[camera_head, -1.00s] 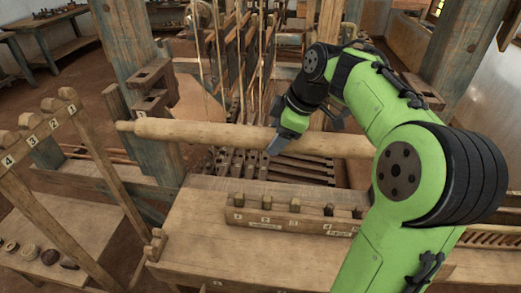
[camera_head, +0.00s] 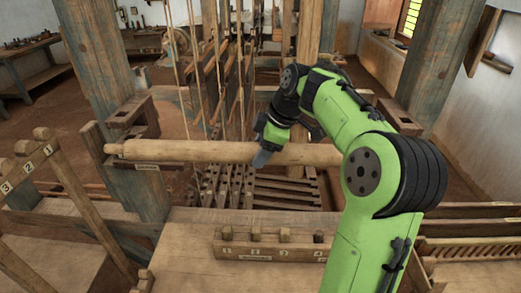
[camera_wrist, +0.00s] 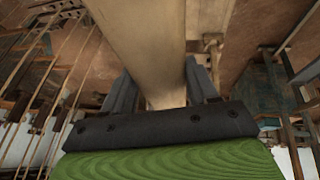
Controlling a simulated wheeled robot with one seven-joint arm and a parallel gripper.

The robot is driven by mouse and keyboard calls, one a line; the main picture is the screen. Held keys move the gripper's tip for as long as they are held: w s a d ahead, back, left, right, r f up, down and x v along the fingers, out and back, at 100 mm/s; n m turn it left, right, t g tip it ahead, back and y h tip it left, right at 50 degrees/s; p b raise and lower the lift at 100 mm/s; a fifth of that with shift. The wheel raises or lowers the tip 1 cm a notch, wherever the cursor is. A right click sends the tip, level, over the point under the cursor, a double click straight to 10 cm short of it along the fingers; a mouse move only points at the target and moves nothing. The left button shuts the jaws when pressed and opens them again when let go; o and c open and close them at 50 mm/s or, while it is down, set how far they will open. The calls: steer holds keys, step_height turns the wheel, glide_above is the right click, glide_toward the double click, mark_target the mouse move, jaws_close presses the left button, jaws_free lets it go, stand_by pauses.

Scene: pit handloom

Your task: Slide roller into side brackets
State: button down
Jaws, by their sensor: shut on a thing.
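The roller (camera_head: 195,151) is a long pale wooden cylinder with a narrower left end, held roughly level across the loom. My gripper (camera_head: 262,155) is shut around its middle. In the wrist view the roller (camera_wrist: 150,45) runs between the two fingers of my gripper (camera_wrist: 165,90). The left side bracket (camera_head: 128,112) is a wooden block on the left post, and the roller's left end is close to it; I cannot tell if they touch. The right bracket (camera_head: 398,118) is a wooden block on the right post. The roller's right end is hidden behind my arm.
A bench (camera_head: 190,240) crosses the front, with a numbered peg block (camera_head: 265,246) on it. A numbered slanted rack (camera_head: 35,165) stands at the left. Treadles (camera_head: 285,190) lie below the roller. Hanging cords (camera_head: 190,70) and shafts are behind it.

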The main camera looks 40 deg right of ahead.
steer(key=w+d+p, duration=0.8)
steer(key=w+p, duration=0.3)
steer(key=p, duration=0.4)
steer(key=shift+w+d+f+p, duration=0.3)
steer(key=shift+w+d+p, duration=0.05)
steer(key=shift+w+d, duration=0.05)
stand_by(0.8)
steer(key=shift+f, duration=0.1)
steer(key=shift+c, duration=1.1)
jaws_free()
steer(key=shift+s, duration=0.15)
steer(key=shift+f, duration=0.15)
steer(key=v, duration=1.6)
steer(key=shift+p, duration=0.3)
